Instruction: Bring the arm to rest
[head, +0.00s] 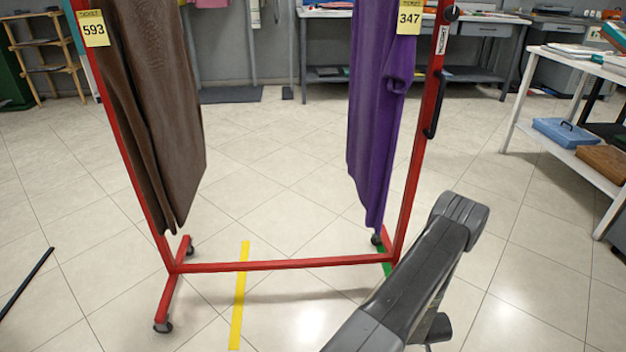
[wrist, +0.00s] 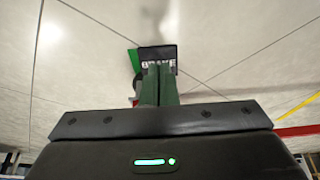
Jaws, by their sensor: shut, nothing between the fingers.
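My gripper (wrist: 158,68) shows in the wrist view with its two dark green fingers together and nothing between them. Just beyond the fingertips is a black plate with white lettering that seems to read BRAKE (wrist: 158,52); the fingers partly cover it. I cannot tell whether they touch it. My arm (head: 410,270) reaches up from the lower right of the head view; the gripper itself is hidden there.
A red wheeled garment rack (head: 290,264) stands ahead, with a brown garment (head: 160,110) and a purple garment (head: 372,110) hanging on it. A white table (head: 560,58) stands at the right. Yellow tape (head: 238,300) marks the tiled floor, which is open at right.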

